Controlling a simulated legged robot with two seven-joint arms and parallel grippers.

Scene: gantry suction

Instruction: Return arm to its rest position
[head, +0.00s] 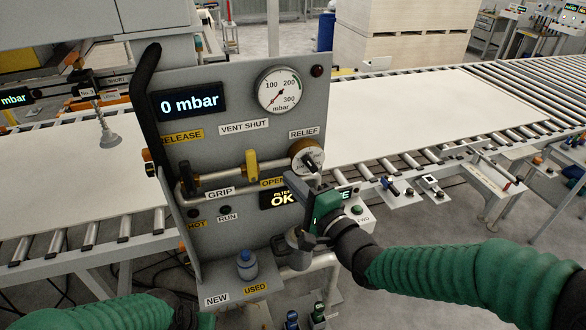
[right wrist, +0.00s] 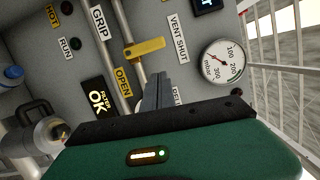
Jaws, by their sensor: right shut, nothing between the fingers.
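My right arm (head: 440,275) comes in from the right in a green sleeve. Its gripper (head: 299,187) is in front of the grey control panel (head: 240,110), just below the relief knob (head: 308,158). In the right wrist view its two grey fingers (right wrist: 157,88) are together with nothing between them. They point toward the panel near the OPEN label; whether they touch anything is unclear. My left arm (head: 110,312) shows only as a green sleeve and dark joint at the bottom left; its fingers are out of view.
The panel carries a yellow valve handle (head: 251,166), set across its pipe, a dial gauge (head: 281,90) and a display (head: 189,101) reading 0 mbar. A blue-capped bottle (head: 247,264) stands on the lower ledge. A white board (head: 430,110) lies on rollers behind. Floor is free at lower right.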

